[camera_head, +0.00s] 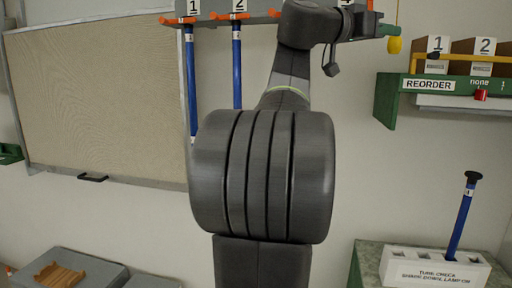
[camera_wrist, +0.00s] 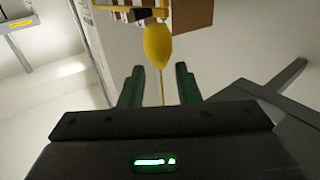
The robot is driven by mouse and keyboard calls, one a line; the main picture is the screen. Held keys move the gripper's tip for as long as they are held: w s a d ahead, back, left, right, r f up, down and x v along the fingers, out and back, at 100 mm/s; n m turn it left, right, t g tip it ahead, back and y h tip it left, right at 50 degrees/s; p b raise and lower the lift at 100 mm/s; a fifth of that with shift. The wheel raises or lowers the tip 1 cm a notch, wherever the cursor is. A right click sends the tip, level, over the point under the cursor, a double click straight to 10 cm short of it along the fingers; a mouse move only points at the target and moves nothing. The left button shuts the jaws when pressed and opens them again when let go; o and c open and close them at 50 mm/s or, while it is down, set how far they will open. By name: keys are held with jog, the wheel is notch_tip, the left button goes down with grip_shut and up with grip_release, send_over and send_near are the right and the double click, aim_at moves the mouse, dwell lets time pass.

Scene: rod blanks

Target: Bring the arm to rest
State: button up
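My arm rises through the middle of the head view and bends right at the top. My gripper (camera_head: 388,30) is at the upper right there, with a green finger beside a yellow pull knob (camera_head: 394,45) on a thin cord. In the wrist view the two green fingers of my gripper (camera_wrist: 159,85) stand apart. The yellow knob (camera_wrist: 157,45) shows beyond the fingertips, and its cord runs into the gap between them. Nothing is clamped between the fingers.
Blue rods (camera_head: 190,85) (camera_head: 237,70) hang from a numbered rack left of my arm. A green reorder shelf (camera_head: 386,100) with bins is close at right. Below, a blue rod (camera_head: 462,215) leans in a white block (camera_head: 398,262). A tray (camera_head: 105,275) lies lower left.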

jog(key=shift+p+x, duration=0.35)
jog(key=shift+x, duration=0.6)
jog(key=shift+r, duration=0.15)
